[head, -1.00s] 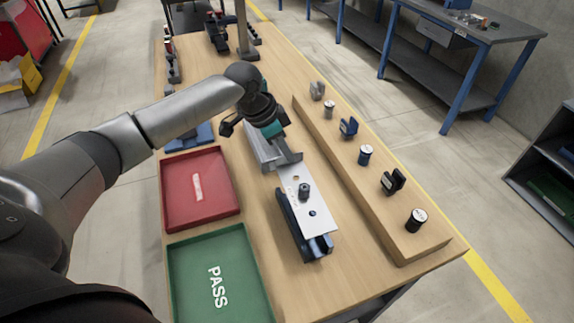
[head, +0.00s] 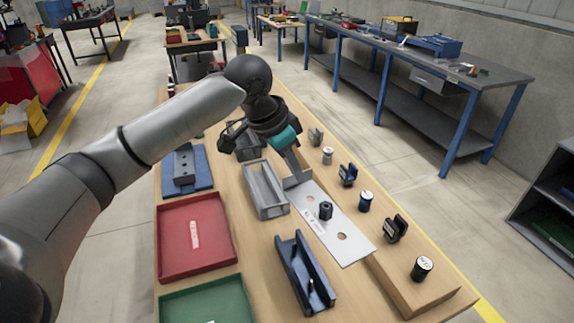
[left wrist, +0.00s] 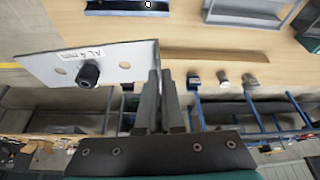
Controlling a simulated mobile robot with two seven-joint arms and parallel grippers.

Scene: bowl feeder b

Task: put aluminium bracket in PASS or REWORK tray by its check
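The aluminium bracket (head: 340,232) is a flat pale plate with holes, a printed label and a black knob-like piece (head: 326,210) standing on it. My left gripper (head: 296,176) is shut on one end of it. In the left wrist view the bracket (left wrist: 115,55) sticks out to the left from the shut fingers (left wrist: 160,100), its label reading about "AL 4 mm". The dark blue channel fixture (head: 303,272) stands empty of the plate. The red tray (head: 168,262) holds only a pale label; its word is unreadable. The green tray (head: 205,300), labelled PASS earlier, is partly cut off. My right gripper is not in view.
A grey open channel (head: 265,190) lies beside the gripper. A blue mat (head: 198,172) with a grey block is behind the red tray.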

